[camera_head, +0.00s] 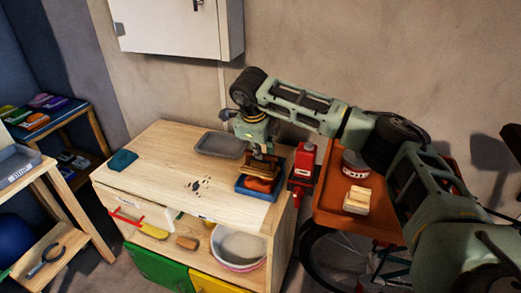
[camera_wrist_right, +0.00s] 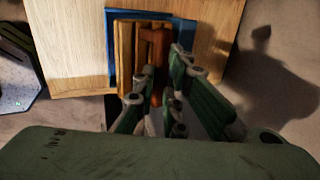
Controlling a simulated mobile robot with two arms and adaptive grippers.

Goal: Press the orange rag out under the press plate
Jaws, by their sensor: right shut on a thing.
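The orange rag (camera_head: 258,185) lies bunched in a blue tray (camera_head: 243,192) at the right end of the wooden bench. The wooden press plate (camera_head: 264,165) is right over the rag, seemingly resting on it. My right gripper (camera_head: 259,153) comes down from above and is shut on the plate's handle. In the right wrist view the wooden plate (camera_wrist_right: 125,45) and its brown handle (camera_wrist_right: 155,45) show between and beyond the fingers, with the blue tray (camera_wrist_right: 181,32) around them. The rag cannot be made out there. My left gripper is not in view.
A grey tray (camera_head: 221,145) lies behind the blue one. A teal cloth (camera_head: 123,160) and dark crumbs (camera_head: 198,187) lie on the bench. A red device (camera_head: 303,165) stands close right, beside an orange cart (camera_head: 350,220) with a tin (camera_head: 354,164).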

